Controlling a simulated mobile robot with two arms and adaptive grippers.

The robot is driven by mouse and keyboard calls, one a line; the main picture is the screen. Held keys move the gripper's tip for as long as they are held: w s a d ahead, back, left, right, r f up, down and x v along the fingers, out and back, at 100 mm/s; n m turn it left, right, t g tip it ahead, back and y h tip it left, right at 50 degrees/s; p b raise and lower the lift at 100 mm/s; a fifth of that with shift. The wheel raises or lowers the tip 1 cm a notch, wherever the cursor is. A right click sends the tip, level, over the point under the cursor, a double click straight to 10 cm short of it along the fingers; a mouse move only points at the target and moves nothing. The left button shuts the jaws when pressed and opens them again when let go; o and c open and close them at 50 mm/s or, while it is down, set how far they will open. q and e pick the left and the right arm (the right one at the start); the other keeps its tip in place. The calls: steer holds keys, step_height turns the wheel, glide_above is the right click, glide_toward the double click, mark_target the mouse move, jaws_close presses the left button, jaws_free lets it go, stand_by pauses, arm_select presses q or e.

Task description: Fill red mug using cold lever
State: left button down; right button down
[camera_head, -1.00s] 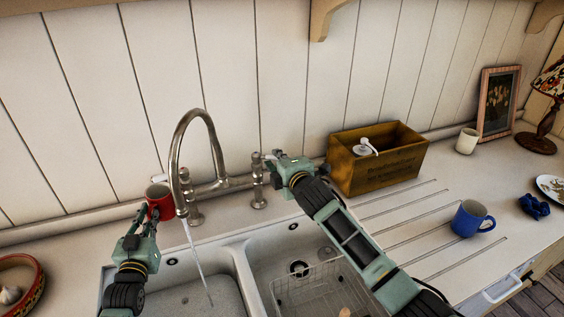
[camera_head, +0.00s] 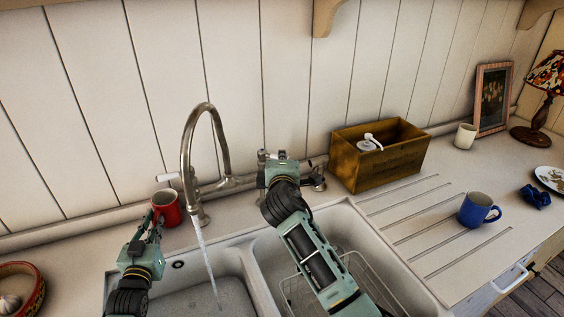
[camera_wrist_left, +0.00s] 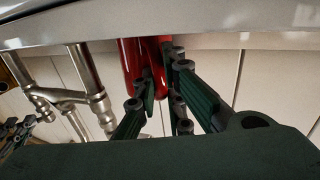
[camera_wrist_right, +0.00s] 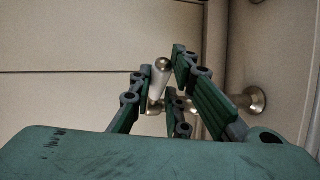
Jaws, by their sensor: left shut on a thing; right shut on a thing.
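The red mug (camera_head: 168,208) is at the back left, to the left of the running water stream (camera_head: 207,265). My left gripper (camera_head: 153,222) is shut on the red mug, which also shows between its fingers in the left wrist view (camera_wrist_left: 131,62). The stream falls from the curved metal tap (camera_head: 186,150) into the left basin, beside the mug. My right gripper (camera_head: 283,168) is at the right side of the tap. In the right wrist view its fingers are shut around a white lever with a metal tip (camera_wrist_right: 161,75). The mug's inside is mostly hidden.
A double sink (camera_head: 240,262) lies in front, with a wire rack (camera_head: 365,270) in the right basin. A wooden box (camera_head: 380,158) stands right of my right gripper. A blue mug (camera_head: 478,209) stands on the ribbed drainer. A bowl (camera_head: 22,285) is at the far left.

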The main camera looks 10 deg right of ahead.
steer(key=shift+r, duration=0.3)
steer(key=c, duration=1.8)
jaws_free()
steer(key=shift+c, duration=0.2)
steer(key=shift+o, duration=0.5)
steer(key=shift+a+f, duration=0.1)
steer(key=shift+s, duration=0.1)
steer(key=v, duration=1.1)
steer(key=shift+s, duration=0.4)
steer(key=shift+c, duration=0.3)
